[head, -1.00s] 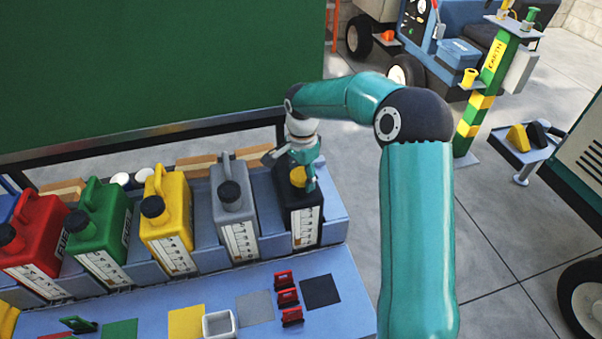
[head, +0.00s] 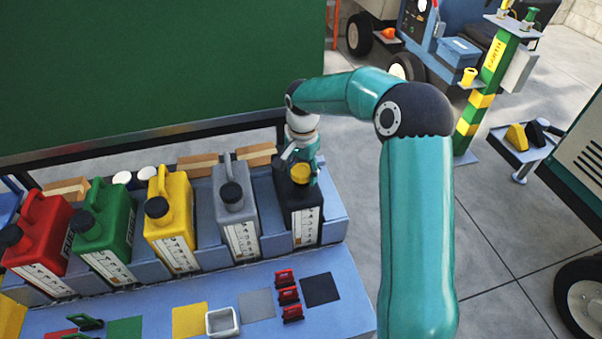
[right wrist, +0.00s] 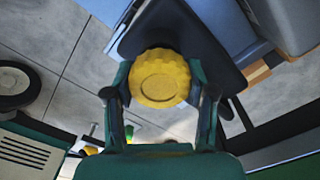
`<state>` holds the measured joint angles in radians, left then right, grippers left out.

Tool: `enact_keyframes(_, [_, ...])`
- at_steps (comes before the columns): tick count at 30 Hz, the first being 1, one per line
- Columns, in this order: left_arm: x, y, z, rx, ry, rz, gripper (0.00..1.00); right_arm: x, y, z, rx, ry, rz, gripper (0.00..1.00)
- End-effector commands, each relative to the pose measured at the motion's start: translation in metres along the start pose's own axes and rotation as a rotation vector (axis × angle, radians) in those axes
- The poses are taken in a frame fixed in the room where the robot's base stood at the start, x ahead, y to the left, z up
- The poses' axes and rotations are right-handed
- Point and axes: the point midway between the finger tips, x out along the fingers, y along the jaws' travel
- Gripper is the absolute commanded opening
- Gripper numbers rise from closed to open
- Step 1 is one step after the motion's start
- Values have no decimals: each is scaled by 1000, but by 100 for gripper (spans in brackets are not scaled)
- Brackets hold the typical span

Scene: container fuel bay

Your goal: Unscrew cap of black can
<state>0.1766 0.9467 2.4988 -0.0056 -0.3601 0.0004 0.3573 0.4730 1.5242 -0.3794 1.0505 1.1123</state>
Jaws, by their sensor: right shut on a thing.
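The black can (head: 305,218) stands upright at the right end of the row of cans in the blue rack. Its yellow cap (head: 300,173) is on its top. My right gripper (head: 303,170) comes down over the cap from above. In the right wrist view the two fingers are on either side of the ribbed yellow cap (right wrist: 159,78), shut on it. The dark body of the can (right wrist: 195,45) lies behind the cap there. My left gripper is not in view.
The grey can (head: 236,205) stands close to the left, then yellow, green and red cans with black caps. In front is a blue table with coloured squares, a small white tray (head: 222,322) and red clips (head: 287,295). Open floor lies to the right.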

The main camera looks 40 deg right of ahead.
Motion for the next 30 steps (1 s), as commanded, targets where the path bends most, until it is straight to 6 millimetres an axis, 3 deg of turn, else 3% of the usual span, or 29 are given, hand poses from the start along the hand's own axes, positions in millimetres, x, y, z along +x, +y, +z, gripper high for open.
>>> enact_keyframes(8, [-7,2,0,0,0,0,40,-10,0,0,0,1,-2,14])
enact_keyframes(21, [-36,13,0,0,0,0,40,-51,0,0,0,1,-1,14])
enact_keyframes(30, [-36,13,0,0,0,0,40,-52,0,0,0,0,-1,14])
